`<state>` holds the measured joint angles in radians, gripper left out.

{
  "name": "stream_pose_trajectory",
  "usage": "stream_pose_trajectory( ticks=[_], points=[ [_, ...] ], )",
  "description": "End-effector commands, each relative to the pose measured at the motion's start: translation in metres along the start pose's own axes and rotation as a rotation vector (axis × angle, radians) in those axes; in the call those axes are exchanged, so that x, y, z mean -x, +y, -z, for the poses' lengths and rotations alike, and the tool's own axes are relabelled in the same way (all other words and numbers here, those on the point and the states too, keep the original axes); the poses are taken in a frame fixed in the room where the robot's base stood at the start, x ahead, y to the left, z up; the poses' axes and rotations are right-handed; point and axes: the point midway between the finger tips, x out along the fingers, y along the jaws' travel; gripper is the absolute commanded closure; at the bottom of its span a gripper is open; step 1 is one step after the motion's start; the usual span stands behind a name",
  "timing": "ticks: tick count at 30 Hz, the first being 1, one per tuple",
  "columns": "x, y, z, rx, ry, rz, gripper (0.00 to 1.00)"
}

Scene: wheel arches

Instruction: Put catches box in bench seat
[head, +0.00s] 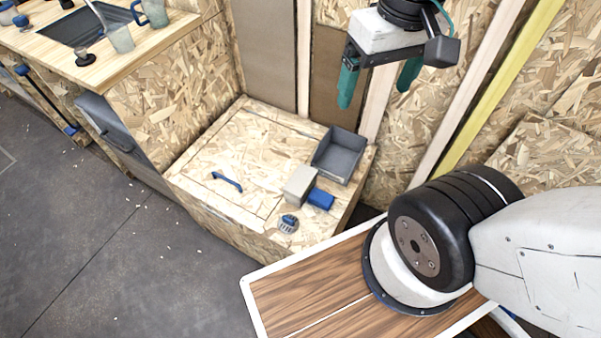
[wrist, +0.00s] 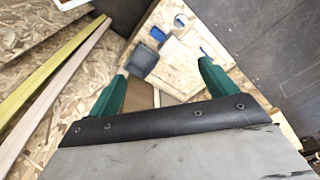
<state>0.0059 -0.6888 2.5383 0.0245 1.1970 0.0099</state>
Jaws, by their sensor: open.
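The bench seat (head: 205,215) is a low chipboard box with a flat top. Its lid (head: 235,145), with a blue handle (head: 227,181), lies shut. On the seat top to the right stand a beige box (head: 300,184), a small blue box (head: 321,199) and an open grey bin (head: 339,155). I cannot tell which is the catches box. My gripper (head: 376,92) is open and empty, high above the back right of the seat. The wrist view shows its green fingers (wrist: 160,72) apart, with the grey bin (wrist: 144,58) and blue box (wrist: 158,33) beyond.
A small blue-and-grey item (head: 288,223) lies near the seat's front edge. A wooden counter (head: 110,55) with a sink and cups is at the left. Upright studs (head: 384,85) line the wall behind. A wood-topped surface (head: 300,285) is in front. Floor at the left is mostly clear.

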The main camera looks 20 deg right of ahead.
Motion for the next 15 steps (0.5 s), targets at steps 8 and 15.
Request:
stream_pose_trajectory(
  ticks=[8,15],
  points=[
    [-0.05,-0.013,0.081,-0.144,-0.108,0.097,0.15],
    [-0.126,-0.017,0.147,-0.316,-0.198,0.161,0.15]
  ],
)
